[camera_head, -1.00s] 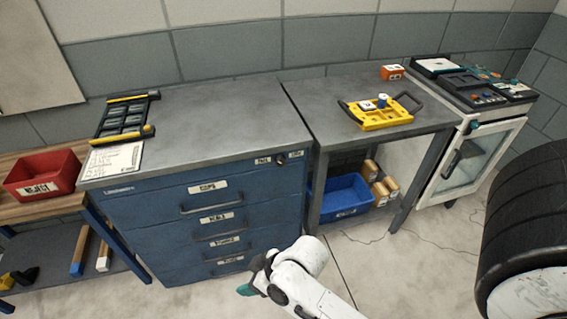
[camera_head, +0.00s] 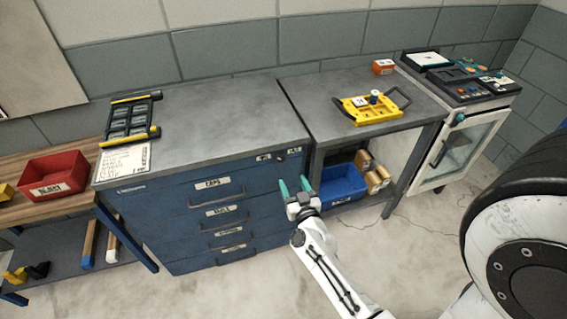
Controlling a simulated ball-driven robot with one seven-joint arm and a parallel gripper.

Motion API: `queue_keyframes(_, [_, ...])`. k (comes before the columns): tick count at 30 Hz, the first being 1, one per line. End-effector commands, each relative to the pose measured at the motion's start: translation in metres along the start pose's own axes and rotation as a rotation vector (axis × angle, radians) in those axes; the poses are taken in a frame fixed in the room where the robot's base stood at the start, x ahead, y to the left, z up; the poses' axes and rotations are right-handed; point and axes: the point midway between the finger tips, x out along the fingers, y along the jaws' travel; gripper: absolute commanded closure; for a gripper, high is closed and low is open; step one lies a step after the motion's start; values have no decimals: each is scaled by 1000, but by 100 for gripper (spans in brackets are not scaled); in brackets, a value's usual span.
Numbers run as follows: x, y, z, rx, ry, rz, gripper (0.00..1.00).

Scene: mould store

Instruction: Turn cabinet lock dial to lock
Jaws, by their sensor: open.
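The blue drawer cabinet (camera_head: 160,205) stands left of centre with a grey top, and its drawers look shut. Its small round lock dial (camera_head: 281,156) is on the upper right of the front, between two small white labels. Its exact setting is too small to read. My gripper (camera_head: 294,186) is raised in front of the cabinet's right edge, just below and right of the dial. Its two teal fingertips point up and stand apart, with nothing between them. It does not appear to touch the dial.
A grey bench (camera_head: 340,93) adjoins on the right, with a yellow tray (camera_head: 362,117) on top and a blue bin (camera_head: 338,184) beneath. A white glass-door cabinet (camera_head: 424,184) stands farther right. A red bin (camera_head: 52,174) is at left. The floor in front is clear.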

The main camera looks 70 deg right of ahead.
Motion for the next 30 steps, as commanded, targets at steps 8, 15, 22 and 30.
queue_keyframes(8, [51, -1, 1, 1, 2, -2, 40])
queue_keyframes(15, [85, -1, 1, 2, 1, -3, 40])
queue_keyframes(22, [96, -1, 0, 0, -1, -4, 40])
queue_keyframes(30, [97, -2, 0, 0, -1, -4, 42])
